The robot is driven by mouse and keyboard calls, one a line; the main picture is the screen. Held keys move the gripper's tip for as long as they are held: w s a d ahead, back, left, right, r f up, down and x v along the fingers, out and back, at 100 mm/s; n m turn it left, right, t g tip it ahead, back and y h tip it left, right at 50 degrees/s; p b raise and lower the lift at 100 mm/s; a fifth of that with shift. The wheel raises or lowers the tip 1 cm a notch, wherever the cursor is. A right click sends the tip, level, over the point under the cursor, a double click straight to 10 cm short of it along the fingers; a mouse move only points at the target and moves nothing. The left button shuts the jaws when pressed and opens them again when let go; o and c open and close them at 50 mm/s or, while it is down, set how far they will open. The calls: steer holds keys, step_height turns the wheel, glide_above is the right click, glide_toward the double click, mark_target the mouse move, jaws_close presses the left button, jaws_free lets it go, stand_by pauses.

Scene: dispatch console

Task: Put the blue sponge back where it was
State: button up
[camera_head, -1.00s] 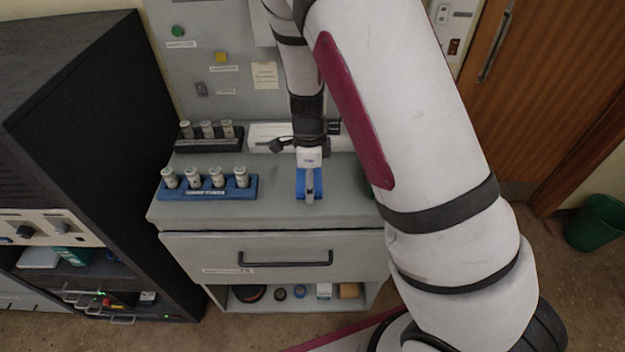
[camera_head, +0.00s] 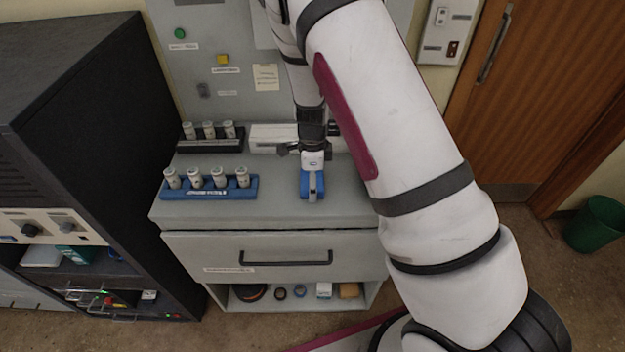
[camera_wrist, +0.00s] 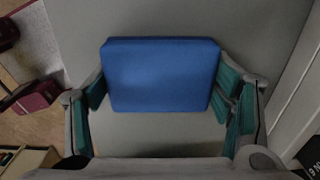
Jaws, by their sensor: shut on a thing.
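The blue sponge (camera_head: 304,188) is on or just above the grey console top, right of the blue rack; whether it touches the surface I cannot tell. My gripper (camera_head: 312,186) points down over it and is shut on it. In the wrist view the sponge (camera_wrist: 162,75) shows as a flat blue block between the teal-padded fingers of my gripper (camera_wrist: 163,88), one on each side. The gripper and wrist hide part of the sponge in the head view.
A blue rack (camera_head: 210,193) with several white cylinders stands left of the sponge, a black rack (camera_head: 212,146) behind it. The upright panel (camera_head: 195,60) rises at the back. A drawer (camera_head: 275,256) is below the console top. The top around the sponge is mostly clear.

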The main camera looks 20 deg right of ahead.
steer(key=o, duration=1.5)
steer(key=shift+o, duration=0.2)
steer(key=shift+r, duration=0.1)
steer(key=s+a+r+n+t+y+b, duration=0.1)
steer(key=s+r+n, duration=0.4)
steer(key=r, duration=0.9)
steer(key=s+a+r+n+t+y, duration=0.1)
steer(key=s+r+n, duration=0.35)
steer(key=r, duration=0.85)
steer(key=s+d+r+n+t+h, duration=0.1)
steer(key=s+r+n, duration=0.3)
steer(key=s+n, duration=0.2)
steer(key=s+d+r+n+t+h, duration=0.1)
steer(key=s+r+n, duration=0.3)
steer(key=s, duration=0.5)
steer(key=shift+s+n+t, duration=0.25)
steer(key=shift+n+t, duration=0.45)
steer(key=shift+n, duration=0.35)
steer(key=shift+r, duration=0.1)
